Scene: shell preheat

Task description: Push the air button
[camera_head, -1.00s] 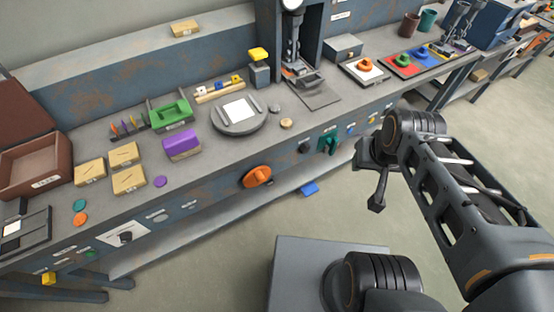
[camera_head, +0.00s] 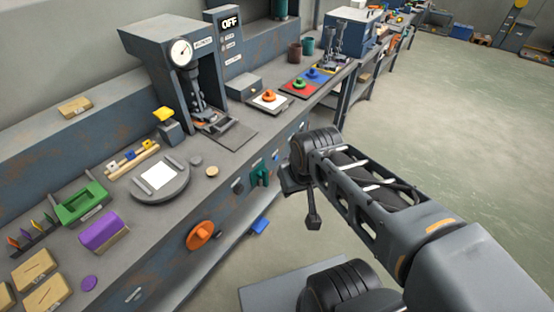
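I cannot read which control is labelled air. Button-like things include a yellow-topped block (camera_head: 164,115) on the bench, an orange knob on a white plate (camera_head: 269,96), and green and blue knobs on a coloured board (camera_head: 306,80). The bench front carries a large orange knob (camera_head: 201,235), a teal handle (camera_head: 260,175) and small blue parts (camera_head: 277,155). My gripper (camera_head: 313,218) hangs in front of the bench, right of the teal handle and apart from it. It is small and dark, so its opening cannot be told.
A press with a round gauge (camera_head: 181,52) stands at the bench back, beside a panel reading OFF (camera_head: 230,22). A round plate (camera_head: 160,190), a green tray (camera_head: 83,203) and a purple block (camera_head: 101,232) sit on the bench. The floor (camera_head: 460,130) at right is open.

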